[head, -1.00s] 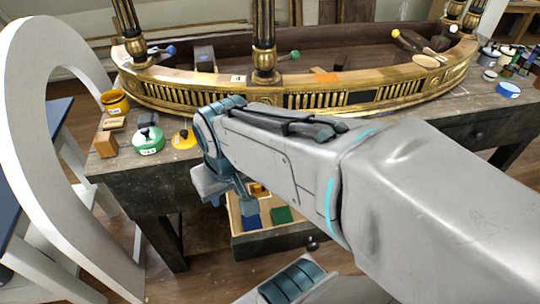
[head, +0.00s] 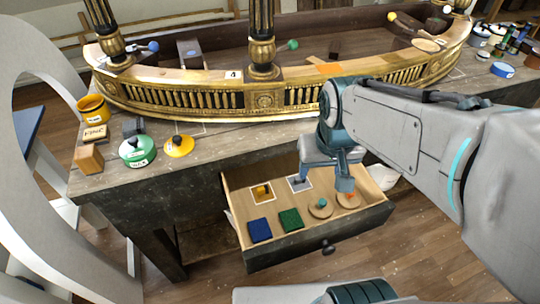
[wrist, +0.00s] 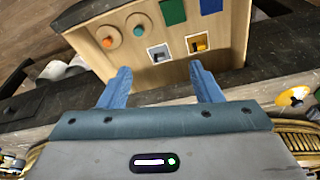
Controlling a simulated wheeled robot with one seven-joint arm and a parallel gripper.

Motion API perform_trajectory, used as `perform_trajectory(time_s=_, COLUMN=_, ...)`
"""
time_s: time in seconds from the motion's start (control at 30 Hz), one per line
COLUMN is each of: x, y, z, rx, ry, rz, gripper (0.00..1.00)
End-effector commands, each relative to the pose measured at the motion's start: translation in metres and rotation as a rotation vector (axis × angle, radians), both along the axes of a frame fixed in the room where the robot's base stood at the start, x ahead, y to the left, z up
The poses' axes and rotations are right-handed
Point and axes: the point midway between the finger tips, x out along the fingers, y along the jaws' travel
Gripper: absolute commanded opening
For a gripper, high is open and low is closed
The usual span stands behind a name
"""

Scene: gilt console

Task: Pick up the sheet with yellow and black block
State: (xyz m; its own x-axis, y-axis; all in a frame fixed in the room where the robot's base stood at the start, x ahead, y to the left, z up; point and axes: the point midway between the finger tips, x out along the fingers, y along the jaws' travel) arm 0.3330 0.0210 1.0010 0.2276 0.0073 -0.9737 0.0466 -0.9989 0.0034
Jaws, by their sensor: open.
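The white sheet with the yellow and black block (head: 263,200) lies at the back left of the open drawer. It also shows in the wrist view (wrist: 191,43), just beyond the right finger. My gripper (wrist: 160,72) is open with nothing between its fingers. In the head view my gripper (head: 333,177) hangs above the right side of the drawer, to the right of that sheet and apart from it.
The open drawer (head: 318,240) also holds a sheet with a grey block (head: 299,184), a blue pad (head: 259,230), a green pad (head: 291,220) and two round discs. The gilt console piece (head: 180,96), several pots and a wooden block (head: 89,158) stand on the tabletop.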

Motion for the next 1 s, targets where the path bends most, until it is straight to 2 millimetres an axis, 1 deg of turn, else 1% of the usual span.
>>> perform_trajectory(time_s=0.03, x=0.016, y=0.010, z=-0.021, rx=-0.002, ry=0.015, rz=0.029, gripper=0.58)
perform_trajectory(time_s=0.2, x=0.069, y=0.048, z=-0.066, rx=-0.009, ry=0.043, rz=0.112, gripper=0.58)
perform_trajectory(time_s=0.3, x=0.093, y=0.071, z=-0.093, rx=-0.010, ry=0.057, rz=0.156, gripper=0.58)
perform_trajectory(time_s=0.4, x=0.112, y=0.091, z=-0.115, rx=-0.011, ry=0.067, rz=0.191, gripper=0.58)
perform_trajectory(time_s=0.5, x=0.123, y=0.106, z=-0.131, rx=-0.010, ry=0.074, rz=0.216, gripper=0.58)
perform_trajectory(time_s=0.6, x=0.130, y=0.115, z=-0.140, rx=-0.010, ry=0.077, rz=0.228, gripper=0.58)
perform_trajectory(time_s=0.67, x=0.132, y=0.117, z=-0.145, rx=-0.010, ry=0.078, rz=0.232, gripper=0.58)
perform_trajectory(time_s=0.77, x=0.134, y=0.119, z=-0.160, rx=-0.010, ry=0.082, rz=0.234, gripper=0.58)
perform_trajectory(time_s=1.0, x=0.140, y=0.120, z=-0.206, rx=-0.010, ry=0.082, rz=0.234, gripper=0.58)
